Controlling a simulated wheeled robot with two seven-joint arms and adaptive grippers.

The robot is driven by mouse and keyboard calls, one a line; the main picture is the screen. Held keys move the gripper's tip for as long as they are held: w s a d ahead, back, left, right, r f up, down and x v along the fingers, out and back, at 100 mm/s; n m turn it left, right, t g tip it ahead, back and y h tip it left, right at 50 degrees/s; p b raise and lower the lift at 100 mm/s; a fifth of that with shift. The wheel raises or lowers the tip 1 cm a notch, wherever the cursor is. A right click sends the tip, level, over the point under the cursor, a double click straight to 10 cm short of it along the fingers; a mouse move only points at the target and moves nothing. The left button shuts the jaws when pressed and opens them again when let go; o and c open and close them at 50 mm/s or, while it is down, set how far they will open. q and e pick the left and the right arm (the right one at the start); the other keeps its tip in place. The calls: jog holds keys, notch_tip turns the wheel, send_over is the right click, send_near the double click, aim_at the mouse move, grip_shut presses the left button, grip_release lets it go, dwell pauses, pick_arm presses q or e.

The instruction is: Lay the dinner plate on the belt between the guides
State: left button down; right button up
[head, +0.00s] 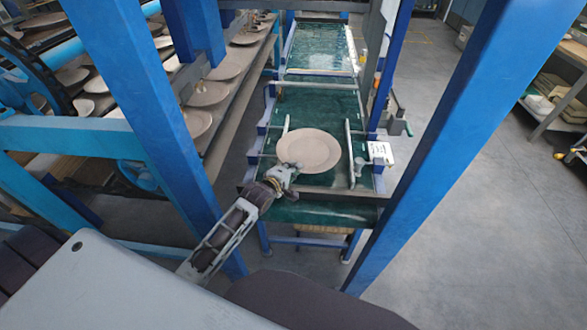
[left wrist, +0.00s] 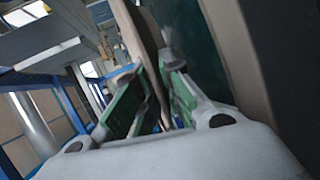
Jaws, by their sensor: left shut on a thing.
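The dinner plate (head: 310,150), round and beige, is over the green belt (head: 310,102) between the two pale guides (head: 351,150) in the head view. I cannot tell whether it rests on the belt or is slightly above it. My left gripper (head: 287,169) is shut on the near left edge of the plate. In the left wrist view the plate (left wrist: 144,30) shows edge-on, running down between the fingers of the left gripper (left wrist: 157,95). My right gripper is not in view.
Blue posts (head: 455,140) stand on both sides of the belt. A rack (head: 240,75) with several plates is at the left. A white box (head: 380,153) sits beside the right guide. A shelf (head: 570,90) stands at the far right, with open floor before it.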

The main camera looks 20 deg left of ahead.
pick_arm(q)
jog(key=shift+f, duration=0.4)
dwell(0.5)
jog(key=c, duration=1.5)
grip_release()
jog(key=shift+f, duration=0.2)
jog(key=shift+c, duration=0.2)
jog(key=shift+r, duration=0.1)
jog(key=shift+s+r, duration=0.1)
jog(key=shift+r, duration=0.45)
jog(key=v, duration=1.2)
